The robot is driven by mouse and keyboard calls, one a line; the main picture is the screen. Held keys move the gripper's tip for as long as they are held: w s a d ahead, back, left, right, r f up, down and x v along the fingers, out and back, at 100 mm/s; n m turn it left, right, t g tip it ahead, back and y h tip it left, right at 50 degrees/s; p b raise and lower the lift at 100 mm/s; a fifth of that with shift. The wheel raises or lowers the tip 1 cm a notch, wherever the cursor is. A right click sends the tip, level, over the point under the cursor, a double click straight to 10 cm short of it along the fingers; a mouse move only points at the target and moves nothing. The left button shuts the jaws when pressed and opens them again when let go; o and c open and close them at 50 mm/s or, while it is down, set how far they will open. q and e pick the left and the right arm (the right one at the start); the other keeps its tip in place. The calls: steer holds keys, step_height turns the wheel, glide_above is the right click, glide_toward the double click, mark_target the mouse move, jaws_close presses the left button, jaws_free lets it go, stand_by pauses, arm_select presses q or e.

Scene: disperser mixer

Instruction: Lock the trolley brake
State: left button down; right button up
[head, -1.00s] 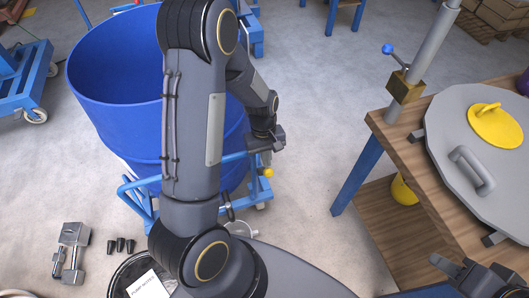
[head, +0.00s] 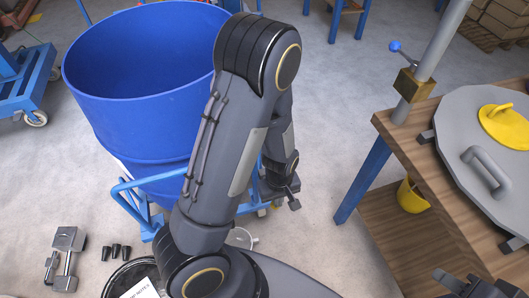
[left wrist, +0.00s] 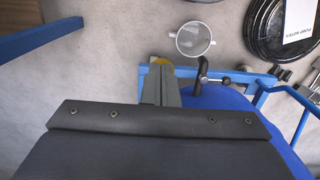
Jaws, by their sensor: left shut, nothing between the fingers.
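The trolley's blue frame (head: 130,200) carries a large blue drum (head: 130,115). My left gripper (head: 293,196) is at the trolley's right side, low down, shut with nothing in it. In the left wrist view its fingers (left wrist: 160,82) point at a small yellow part (left wrist: 162,62) by the blue frame (left wrist: 230,74), possibly the brake. The fingers cover most of that part, and I cannot tell whether they touch it. In the head view my left arm hides much of the trolley's right side. My right gripper (head: 468,285) is at the bottom right edge, partly cut off.
A wooden bench (head: 445,170) with a grey lid (head: 460,125) stands at the right, a yellow bucket (head: 411,196) beneath. A clear strainer-like cup (left wrist: 193,39) and a black coil (left wrist: 275,30) lie near the trolley. A metal clamp (head: 68,243) lies at left. Floor between trolley and bench is clear.

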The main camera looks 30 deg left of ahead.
arm_select(q)
steer(key=f, duration=0.1)
steer(key=f+b, duration=0.1)
steer(key=s, duration=0.1)
steer(key=shift+d+f, duration=0.4)
steer(key=shift+s+f+b, duration=0.1)
steer(key=shift+f+b, duration=0.05)
steer(key=shift+b, duration=0.2)
step_height(320, 180, up, 8)
steer(key=p, duration=0.3)
steer(key=shift+w+a+r, duration=0.2)
steer(key=shift+w+r, duration=0.05)
steer(key=shift+w, duration=0.15)
step_height(320, 180, up, 18)
steer(key=f+m+t+h+p, duration=0.1)
steer(key=m+t+h+p, duration=0.15)
steer(key=h+p, duration=0.2)
glide_above(278, 209)
steer(key=s, duration=0.2)
steer(key=s+a+r+m+t+p, duration=0.1)
steer(key=s+r+m+p, duration=0.1)
steer(key=r, duration=0.5)
steer(key=s+a+r+m+t+y+p, duration=0.1)
steer(key=s+a+r+m+t+p, duration=0.1)
steer(key=s+r, duration=0.4)
steer(key=shift+a+r+m+p, duration=0.15)
steer(key=shift+r+m+p, duration=0.4)
steer(key=shift+m, duration=0.4)
